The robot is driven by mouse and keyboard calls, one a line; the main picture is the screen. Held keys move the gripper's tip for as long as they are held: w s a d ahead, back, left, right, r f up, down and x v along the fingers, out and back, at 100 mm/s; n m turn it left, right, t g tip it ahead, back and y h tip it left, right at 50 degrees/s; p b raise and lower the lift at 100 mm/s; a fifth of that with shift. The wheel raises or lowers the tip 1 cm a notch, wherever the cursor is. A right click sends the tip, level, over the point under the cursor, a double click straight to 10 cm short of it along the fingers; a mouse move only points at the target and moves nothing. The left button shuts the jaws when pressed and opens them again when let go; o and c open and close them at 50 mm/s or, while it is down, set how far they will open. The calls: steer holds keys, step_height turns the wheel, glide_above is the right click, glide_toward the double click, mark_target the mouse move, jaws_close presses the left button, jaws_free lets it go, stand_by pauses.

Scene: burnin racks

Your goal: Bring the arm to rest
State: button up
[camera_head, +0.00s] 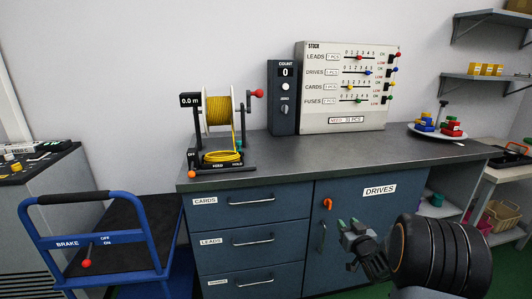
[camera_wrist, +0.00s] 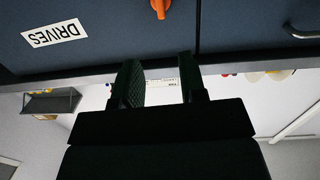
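My gripper (camera_head: 347,228) is at the lower right of the head view, in front of the blue cabinet's drives door (camera_head: 375,215). Its two fingers also show in the wrist view (camera_wrist: 160,82), apart from each other with nothing between them. The wrist view is upside down, with the drives label (camera_wrist: 54,33) and the orange door latch (camera_wrist: 159,8) at its top. In the head view the orange latch (camera_head: 327,204) is up and left of the fingers, apart from them.
A grey worktop (camera_head: 290,155) carries a yellow cable reel (camera_head: 218,110), a count box (camera_head: 285,97), a stock board (camera_head: 345,120) and a plate of coloured blocks (camera_head: 437,134). A blue trolley (camera_head: 100,238) stands at left. Shelves (camera_head: 485,78) are on the right wall.

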steer(key=s+a+r+g+h+p, duration=0.1)
steer(key=s+a+r+g+p, duration=0.1)
steer(key=r+p, duration=0.25)
steer(key=s+a+r+m+g+h+p, duration=0.1)
steer(key=s+a+r+g+p, duration=0.15)
steer(key=r, duration=0.35)
steer(key=s+a+r+g+h+p, duration=0.1)
steer(key=s+r+p, duration=0.1)
steer(key=r+p, duration=0.3)
steer(key=s+a+r+g+y+p, duration=0.1)
steer(key=s+a+r+g+p, duration=0.3)
steer(key=s, duration=0.6)
steer(key=s+a+r+g+y+p, duration=0.1)
steer(key=s+a+r+g+p, duration=0.3)
steer(key=s, duration=0.6)
step_height(320, 180, up, 3)
steer(key=shift+s+a+f, duration=0.15)
steer(key=shift+s+a, duration=0.1)
steer(key=shift+a, duration=0.85)
steer(key=shift+c, duration=0.2)
